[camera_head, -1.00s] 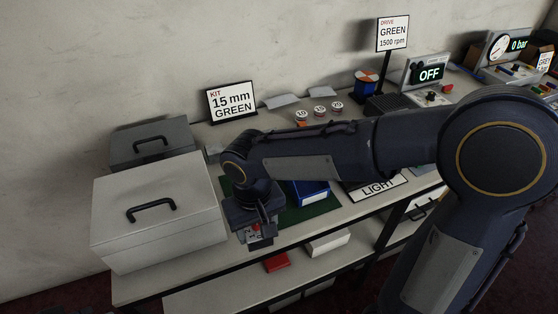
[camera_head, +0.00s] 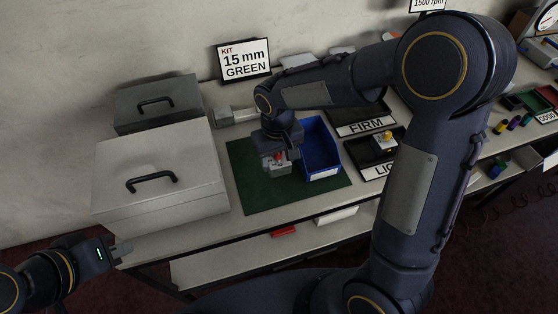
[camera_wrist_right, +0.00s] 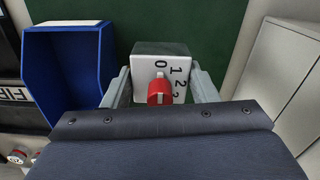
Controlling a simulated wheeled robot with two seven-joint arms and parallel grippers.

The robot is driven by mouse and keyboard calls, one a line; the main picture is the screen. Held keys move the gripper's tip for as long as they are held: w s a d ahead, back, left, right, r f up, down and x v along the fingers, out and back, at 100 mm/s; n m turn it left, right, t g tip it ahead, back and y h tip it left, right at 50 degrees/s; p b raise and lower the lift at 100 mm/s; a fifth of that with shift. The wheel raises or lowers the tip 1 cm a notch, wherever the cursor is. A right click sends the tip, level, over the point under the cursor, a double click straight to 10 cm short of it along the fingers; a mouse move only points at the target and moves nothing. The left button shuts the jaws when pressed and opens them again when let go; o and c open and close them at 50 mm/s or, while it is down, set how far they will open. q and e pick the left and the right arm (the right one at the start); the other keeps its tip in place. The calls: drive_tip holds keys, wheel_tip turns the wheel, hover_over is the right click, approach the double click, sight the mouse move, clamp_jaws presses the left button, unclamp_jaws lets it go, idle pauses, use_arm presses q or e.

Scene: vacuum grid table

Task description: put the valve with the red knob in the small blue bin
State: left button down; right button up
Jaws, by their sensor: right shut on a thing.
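The valve is a grey block with a white dial face numbered from 0 and a red knob. It shows in the right wrist view (camera_wrist_right: 178,68) and in the head view (camera_head: 280,169). My right gripper (camera_wrist_right: 160,88) is shut on it, one finger on each side, pointing down over the green mat (camera_head: 262,198). The small blue bin (camera_head: 320,173) stands on the mat just right of the valve in the head view. In the right wrist view the bin (camera_wrist_right: 62,75) is at the left and looks empty. My left gripper (camera_head: 122,248) is low at the left, near the table's front edge.
A large white case (camera_head: 160,205) and a grey case (camera_head: 157,103) stand left of the mat. Black trays labelled FIRM (camera_head: 365,126) and LIGHT lie right of the bin. The mat's front is clear.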

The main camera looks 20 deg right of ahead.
sight(279, 164)
drive_tip(key=shift+w+d+f, duration=0.2)
drive_tip(key=shift+w+f, duration=0.25)
drive_tip(key=shift+f, duration=0.1)
drive_tip(key=f, duration=0.3)
drive_tip(key=shift+w+d+f, duration=0.15)
drive_tip(key=shift+w+f, duration=0.1)
drive_tip(key=shift+f, duration=0.15)
drive_tip(key=shift+f, duration=0.15)
drive_tip(key=o, duration=1.1)
drive_tip(key=shift+c, duration=0.2)
